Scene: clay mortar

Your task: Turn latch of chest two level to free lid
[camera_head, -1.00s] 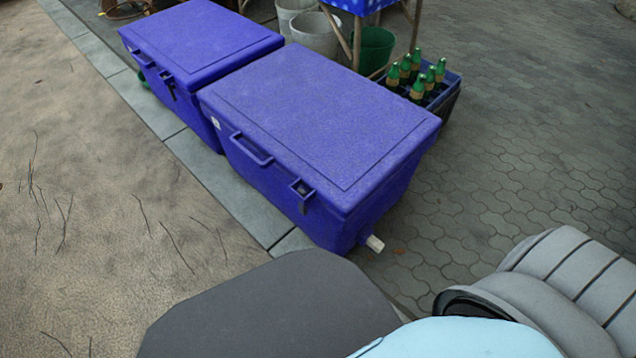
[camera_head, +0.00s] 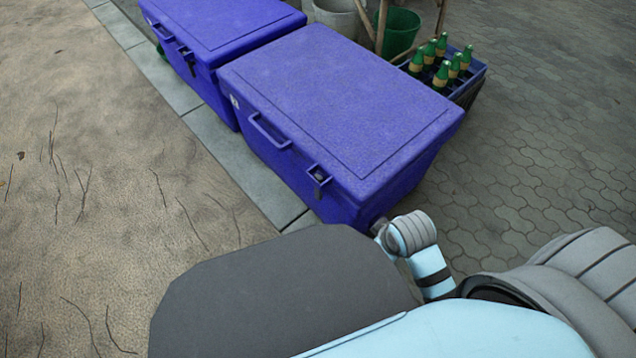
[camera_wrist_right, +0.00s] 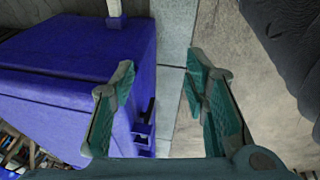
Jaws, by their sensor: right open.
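Two blue chests with closed lids stand in a row in the head view: a near chest (camera_head: 340,110) and a far chest (camera_head: 220,35). Which is chest two I cannot tell. The near chest has a latch (camera_head: 319,178) on its front, right of a carrying handle (camera_head: 268,132). The far chest has a dark latch (camera_head: 186,58). In the right wrist view my right gripper (camera_wrist_right: 160,75) is open and empty. Blue front fittings (camera_wrist_right: 145,128) show beside its left finger, partly hidden. My left gripper is not in view.
A crate of green bottles (camera_head: 462,80) stands behind the near chest, by a green bucket (camera_head: 402,30) and a grey bucket (camera_head: 338,16). A stone kerb (camera_head: 225,150) runs along the chests' fronts. The paving at the right and the ground at the left are mostly clear.

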